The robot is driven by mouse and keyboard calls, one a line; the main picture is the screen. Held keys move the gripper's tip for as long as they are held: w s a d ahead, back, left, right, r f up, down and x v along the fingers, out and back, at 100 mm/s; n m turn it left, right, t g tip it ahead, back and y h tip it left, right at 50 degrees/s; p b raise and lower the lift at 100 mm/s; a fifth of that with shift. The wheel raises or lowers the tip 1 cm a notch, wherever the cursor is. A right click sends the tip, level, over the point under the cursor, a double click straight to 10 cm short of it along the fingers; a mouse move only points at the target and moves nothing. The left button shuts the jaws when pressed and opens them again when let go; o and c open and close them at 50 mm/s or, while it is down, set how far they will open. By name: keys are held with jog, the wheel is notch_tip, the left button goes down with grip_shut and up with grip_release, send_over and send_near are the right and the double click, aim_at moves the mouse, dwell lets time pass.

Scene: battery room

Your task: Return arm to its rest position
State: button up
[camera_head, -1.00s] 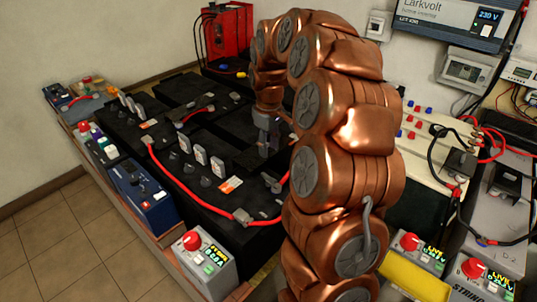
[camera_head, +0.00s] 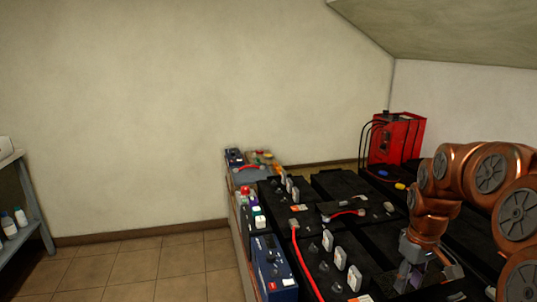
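My copper-coloured arm enters from the right edge of the head view, bent over the bench of black batteries (camera_head: 338,184). My gripper (camera_head: 410,277) hangs at the arm's lower end, pointing down over the right part of the batteries. It is small and dark here, and its fingertips blend into the black battery tops, so its opening is unclear. I cannot tell whether it touches anything.
A red unit (camera_head: 397,138) with black cables stands at the bench's far end. A blue device (camera_head: 272,266) sits on the bench's left edge. A red cable (camera_head: 305,262) runs along the batteries. A shelf (camera_head: 30,236) with bottles stands far left. Tiled floor (camera_head: 150,268) between is clear.

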jog(key=s+a+r+p, duration=0.4)
jog(key=s+a+r, duration=0.2)
jog(key=s+a, duration=0.7)
jog(key=s+a+r+m+g+p, duration=0.1)
jog(key=s+a+m+p, duration=0.1)
jog(key=s, duration=1.2)
jog(key=shift+s+a+m+g+p, duration=0.3)
jog(key=shift+s+a+m+p, duration=0.1)
jog(key=shift+p, duration=0.45)
jog(key=shift+d, duration=0.15)
